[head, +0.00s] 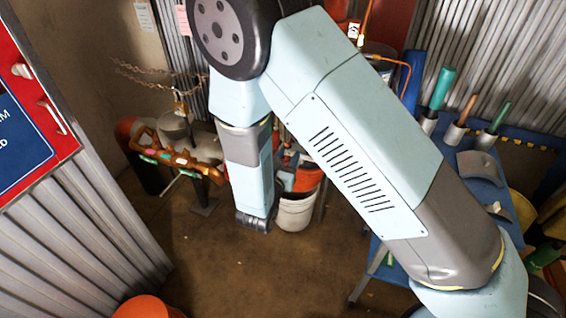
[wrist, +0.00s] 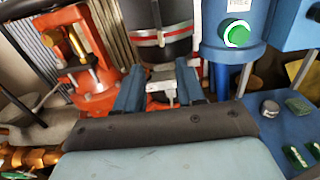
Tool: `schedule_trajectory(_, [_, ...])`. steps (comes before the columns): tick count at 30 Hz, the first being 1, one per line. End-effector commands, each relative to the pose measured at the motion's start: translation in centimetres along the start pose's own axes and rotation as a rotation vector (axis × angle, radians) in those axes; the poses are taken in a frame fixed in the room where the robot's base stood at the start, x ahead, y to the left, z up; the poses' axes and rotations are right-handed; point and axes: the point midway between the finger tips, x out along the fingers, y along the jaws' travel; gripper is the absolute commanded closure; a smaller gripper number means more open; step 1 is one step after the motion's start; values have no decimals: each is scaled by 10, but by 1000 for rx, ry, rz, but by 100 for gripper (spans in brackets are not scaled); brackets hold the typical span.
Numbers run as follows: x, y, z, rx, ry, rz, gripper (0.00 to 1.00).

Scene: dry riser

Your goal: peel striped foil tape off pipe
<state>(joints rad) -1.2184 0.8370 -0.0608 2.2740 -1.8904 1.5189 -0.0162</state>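In the wrist view a dark upright pipe (wrist: 155,14) stands at the top middle. A red and silver striped band (wrist: 150,41), which looks like the foil tape, runs around it; a small pale piece sits at its middle. My gripper (wrist: 160,72) is below the band, its two blue fingers apart. A small pale grey fitting (wrist: 162,91) shows between the fingers; I cannot tell whether they touch it. I see no tape in the fingers. In the head view my own arm covers much of the middle, and I cannot make out the fingers or the tape.
Beside the pipe are an orange valve body (wrist: 88,92) on the left and a blue housing with a green button (wrist: 237,33) on the right. A blue bench (head: 478,175) with tools stands right, a white bucket (head: 296,211) behind my arm. The front floor is mostly clear.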

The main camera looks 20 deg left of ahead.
Motion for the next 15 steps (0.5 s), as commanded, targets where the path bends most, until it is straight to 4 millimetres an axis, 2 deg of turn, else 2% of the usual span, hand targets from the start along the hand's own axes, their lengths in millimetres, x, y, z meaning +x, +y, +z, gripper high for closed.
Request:
schedule_trajectory(3, [22,-2,0,1,0,-6,62])
schedule_trajectory(15, [85,-4,0,1,0,-9,62])
